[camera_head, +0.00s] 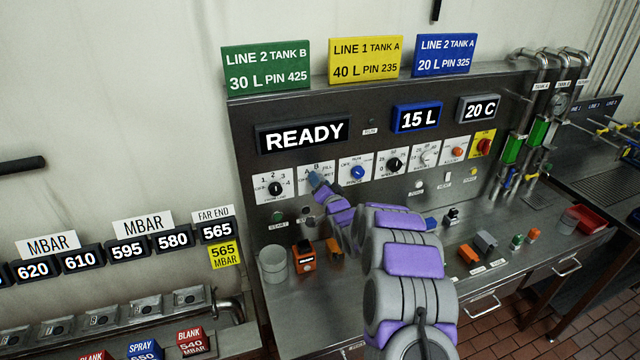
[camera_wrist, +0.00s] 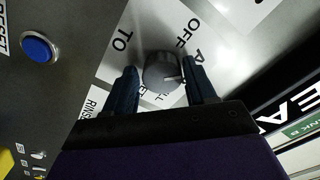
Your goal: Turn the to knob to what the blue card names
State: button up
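The blue card (camera_head: 445,54) stands at the top of the panel and reads "LINE 2 TANK A, 20 L, PIN 325". The TO knob (camera_wrist: 162,70) is a dark round knob on a white plate (camera_wrist: 120,40) lettered TO, OFF and A, with other marks partly covered. A pale mark shows on its lower right side; which label it points at I cannot tell. My gripper (camera_wrist: 163,86) is open, with one dark finger on each side of the knob and a narrow gap showing.
Neighbouring knobs stand close by: a black one (camera_head: 275,188) to the left and a blue one (camera_head: 358,172) to the right. A blue button (camera_wrist: 38,47) is at the wrist view's left. Displays read READY (camera_head: 302,134), 15 L (camera_head: 417,117) and 20 C (camera_head: 480,108).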

jog(key=shift+o, duration=1)
jog(key=v, duration=1.7)
jog(key=shift+s, duration=0.2)
jog(key=shift+r, duration=0.1)
jog(key=s+d+n+g+h+b, duration=0.2)
jog(key=s+g, duration=0.7)
jog(key=s, duration=1.6)
jog(key=s+d+n+g+h+b, duration=0.2)
jog(key=s+g, duration=0.8)
jog(key=s, duration=1.5)
jog(key=n+h+b, duration=0.1)
jog(key=b, duration=0.1)
jog(key=shift+r+n+b, duration=0.3)
jog(key=shift+n+b, duration=0.05)
jog(key=shift+n, duration=0.05)
jog(key=shift+s+d, duration=0.1)
